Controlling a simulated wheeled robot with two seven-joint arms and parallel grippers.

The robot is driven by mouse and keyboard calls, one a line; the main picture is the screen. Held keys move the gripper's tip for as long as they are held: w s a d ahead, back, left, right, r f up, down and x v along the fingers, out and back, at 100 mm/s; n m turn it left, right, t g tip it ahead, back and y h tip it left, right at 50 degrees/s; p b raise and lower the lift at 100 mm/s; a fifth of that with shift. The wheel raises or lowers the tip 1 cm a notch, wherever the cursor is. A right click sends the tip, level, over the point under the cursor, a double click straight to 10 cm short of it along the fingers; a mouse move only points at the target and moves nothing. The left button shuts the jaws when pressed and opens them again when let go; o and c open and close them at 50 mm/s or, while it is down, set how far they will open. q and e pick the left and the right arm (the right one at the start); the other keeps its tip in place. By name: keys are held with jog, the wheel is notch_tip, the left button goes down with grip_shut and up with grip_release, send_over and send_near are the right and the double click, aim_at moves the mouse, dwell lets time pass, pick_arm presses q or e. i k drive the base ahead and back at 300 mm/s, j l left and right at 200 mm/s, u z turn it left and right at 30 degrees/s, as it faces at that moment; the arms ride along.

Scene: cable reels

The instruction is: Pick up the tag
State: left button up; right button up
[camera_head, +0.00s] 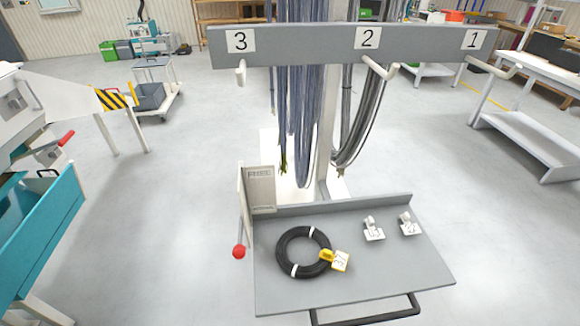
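A black cable coil (281,255) with white bands lies flat on the grey shelf (370,280) of the stand. A yellow and white tag (341,261) with a dark mark lies at the coil's lower right edge, touching or attached to it. Two white tags lie on the shelf to the right, one (374,231) nearer the middle and one (409,226) near the right edge. Their marks are too small to read surely. Neither of my grippers is in view.
A grey bar with number plates 3 (240,41), 2 (368,37) and 1 (474,40) and white hooks spans above. Cables (302,110) hang from it. A red-knobbed lever (239,252) stands at the shelf's left. The shelf's front right is clear.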

aim_at(339, 261)
jog(key=j+z, duration=0.25)
jog(key=z, duration=0.15)
jog(key=j+z, duration=0.2)
jog(key=z, duration=0.25)
jog(key=j+z, duration=0.2)
jog(key=z, duration=0.2)
jog(key=k+j+z, duration=0.15)
jog(key=z, duration=0.25)
